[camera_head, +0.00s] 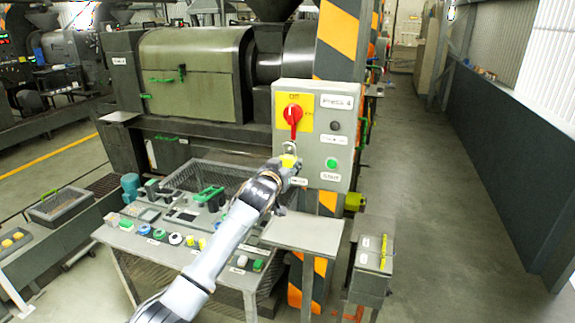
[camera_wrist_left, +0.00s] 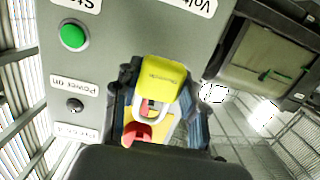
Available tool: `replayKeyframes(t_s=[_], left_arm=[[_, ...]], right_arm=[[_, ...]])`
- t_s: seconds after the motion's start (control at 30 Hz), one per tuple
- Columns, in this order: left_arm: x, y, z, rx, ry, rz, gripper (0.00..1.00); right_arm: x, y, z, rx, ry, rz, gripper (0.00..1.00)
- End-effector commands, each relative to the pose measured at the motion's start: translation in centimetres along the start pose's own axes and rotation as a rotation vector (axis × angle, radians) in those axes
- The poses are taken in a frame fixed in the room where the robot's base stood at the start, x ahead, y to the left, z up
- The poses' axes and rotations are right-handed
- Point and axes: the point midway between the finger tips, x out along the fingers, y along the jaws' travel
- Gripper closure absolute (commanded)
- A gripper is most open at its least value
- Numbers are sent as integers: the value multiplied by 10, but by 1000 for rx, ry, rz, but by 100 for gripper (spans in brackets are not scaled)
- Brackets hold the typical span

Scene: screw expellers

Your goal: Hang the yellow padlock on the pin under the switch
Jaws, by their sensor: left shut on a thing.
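My left gripper (camera_head: 284,172) is at the lower left part of the grey switch box, shut on the yellow padlock (camera_head: 289,160). In the left wrist view the padlock (camera_wrist_left: 161,80) sits between the two fingers of the gripper (camera_wrist_left: 168,108), with its pale shackle toward the red switch handle (camera_wrist_left: 136,134). In the head view the red switch (camera_head: 293,113) is on a yellow plate (camera_head: 306,96), with its handle hanging down. A metal loop shows just under the handle, above the padlock. The pin cannot be made out clearly. My right gripper is not in view.
The switch box (camera_head: 341,128) also bears a green start button (camera_head: 332,163) and a dark lamp. A small grey table (camera_head: 301,236) stands below it. A control desk (camera_head: 150,249) with several buttons is at the left. The aisle (camera_head: 440,200) on the right is clear.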

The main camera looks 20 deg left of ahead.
Motion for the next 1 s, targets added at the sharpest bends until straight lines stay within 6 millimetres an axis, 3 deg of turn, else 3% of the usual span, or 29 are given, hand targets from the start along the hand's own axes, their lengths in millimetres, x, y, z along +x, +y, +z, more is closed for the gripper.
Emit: replayKeyframes(t_s=[1.0], left_arm=[[21,0,-2,0,1,-1,86]], right_arm=[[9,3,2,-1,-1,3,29]])
